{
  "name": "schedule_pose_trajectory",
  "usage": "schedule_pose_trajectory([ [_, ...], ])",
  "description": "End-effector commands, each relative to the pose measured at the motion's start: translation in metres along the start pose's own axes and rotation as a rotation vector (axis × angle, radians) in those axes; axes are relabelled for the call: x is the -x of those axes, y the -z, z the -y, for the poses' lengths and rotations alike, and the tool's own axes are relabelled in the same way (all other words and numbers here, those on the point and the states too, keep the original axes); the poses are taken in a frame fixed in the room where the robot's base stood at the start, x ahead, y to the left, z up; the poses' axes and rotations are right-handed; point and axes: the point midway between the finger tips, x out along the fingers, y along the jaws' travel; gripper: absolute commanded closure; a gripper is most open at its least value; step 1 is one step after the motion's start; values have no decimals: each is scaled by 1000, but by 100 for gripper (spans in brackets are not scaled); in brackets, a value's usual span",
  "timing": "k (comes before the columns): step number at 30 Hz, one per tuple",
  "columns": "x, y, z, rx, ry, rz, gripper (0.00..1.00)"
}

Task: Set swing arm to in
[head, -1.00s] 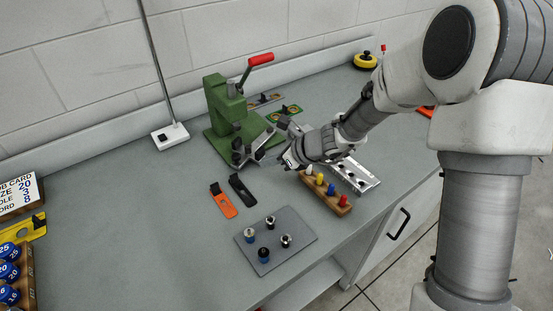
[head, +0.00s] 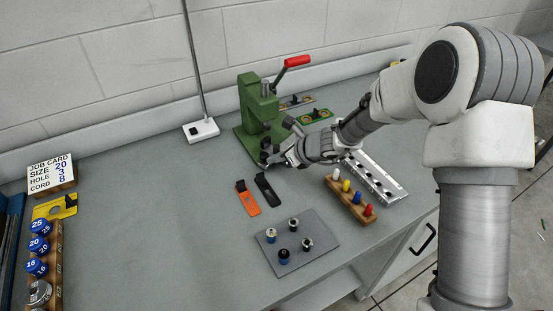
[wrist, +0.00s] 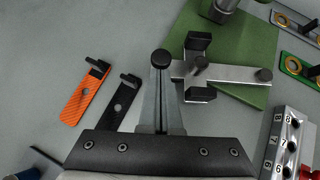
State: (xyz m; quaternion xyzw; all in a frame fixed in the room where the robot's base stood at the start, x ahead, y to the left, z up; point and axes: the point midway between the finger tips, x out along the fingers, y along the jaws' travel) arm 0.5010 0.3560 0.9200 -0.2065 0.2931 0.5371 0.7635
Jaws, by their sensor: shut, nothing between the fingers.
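The green press (head: 252,108) with a red-handled lever (head: 297,61) stands at the back of the bench. Its swing arm seems to be the flat metal bar (wrist: 235,74) in the wrist view, lying across the front of the green base (wrist: 250,45), with black blocks on either side near its left end and a dark knob at its right end. My gripper (wrist: 161,58) is shut and empty, its tip beside the bar's left end; I cannot tell whether they touch. In the head view my gripper (head: 268,158) is low before the press and hides most of the bar.
An orange tag (head: 248,198) and a black tag (head: 266,189) lie left of my gripper. In front are a grey plate (head: 310,259) with small posts, a wooden peg block (head: 347,200) and a metal numbered rail (head: 385,183).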

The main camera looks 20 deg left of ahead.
Motion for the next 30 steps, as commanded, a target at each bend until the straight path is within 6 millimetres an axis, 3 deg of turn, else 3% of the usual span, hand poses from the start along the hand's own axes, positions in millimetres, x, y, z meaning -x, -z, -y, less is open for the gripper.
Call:
schedule_pose_trajectory([
  [11,-28,-17,-6,-104,121,3,100],
  [18,-49,-48,-5,-135,148,1,100],
  [30,-56,-52,-4,-134,148,4,100],
])
